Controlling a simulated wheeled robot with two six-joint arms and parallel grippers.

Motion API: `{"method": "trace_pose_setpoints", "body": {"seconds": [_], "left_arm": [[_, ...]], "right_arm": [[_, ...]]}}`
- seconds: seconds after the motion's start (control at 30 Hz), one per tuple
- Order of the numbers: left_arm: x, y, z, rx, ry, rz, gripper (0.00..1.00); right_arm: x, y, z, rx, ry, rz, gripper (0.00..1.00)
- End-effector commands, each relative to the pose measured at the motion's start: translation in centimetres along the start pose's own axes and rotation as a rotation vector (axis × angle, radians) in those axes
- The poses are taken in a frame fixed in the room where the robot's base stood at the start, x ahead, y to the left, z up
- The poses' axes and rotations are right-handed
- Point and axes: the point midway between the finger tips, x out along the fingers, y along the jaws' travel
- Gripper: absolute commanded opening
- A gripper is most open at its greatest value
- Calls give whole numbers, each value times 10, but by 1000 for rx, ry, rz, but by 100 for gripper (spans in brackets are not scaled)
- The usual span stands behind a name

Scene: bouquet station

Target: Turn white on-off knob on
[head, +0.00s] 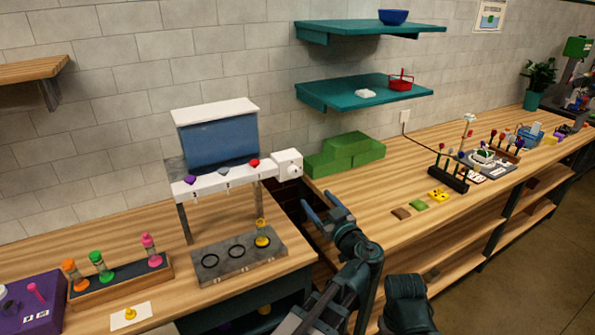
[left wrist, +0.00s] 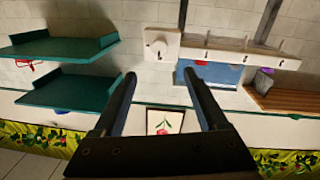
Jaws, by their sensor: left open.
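The white on-off knob (head: 289,164) sits on a white square housing at the right end of the white dispenser (head: 215,180). It also shows in the left wrist view (left wrist: 160,46), just beyond the fingertips and roughly centred between them. My left gripper (head: 316,196) is open and empty. In the head view it is below and to the right of the knob, apart from it. Its two dark fingers show in the left wrist view (left wrist: 160,74) with nothing between them. The knob's pointer direction is too small to tell. My right gripper is not in view.
Green boxes (head: 345,154) stand right of the knob by the wall. Teal shelves (head: 365,92) hang above them. A grey tray (head: 238,256) with rings and a yellow-filled vial sits below the dispenser. A dark gap separates the two wooden counters.

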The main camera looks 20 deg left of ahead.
Motion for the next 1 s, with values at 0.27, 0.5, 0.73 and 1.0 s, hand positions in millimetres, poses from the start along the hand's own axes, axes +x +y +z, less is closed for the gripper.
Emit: {"method": "trace_pose_setpoints", "body": {"seconds": [0.27, 0.5, 0.73, 1.0], "left_arm": [[12, 1, 0, -5, 4, 1, 75], [59, 1, 0, -4, 4, -3, 75], [103, 2, 0, -3, 3, -1, 75], [133, 1, -1, -3, 2, 0, 75]], "right_arm": [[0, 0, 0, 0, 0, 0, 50], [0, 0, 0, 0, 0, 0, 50], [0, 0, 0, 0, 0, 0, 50], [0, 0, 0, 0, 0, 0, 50]]}}
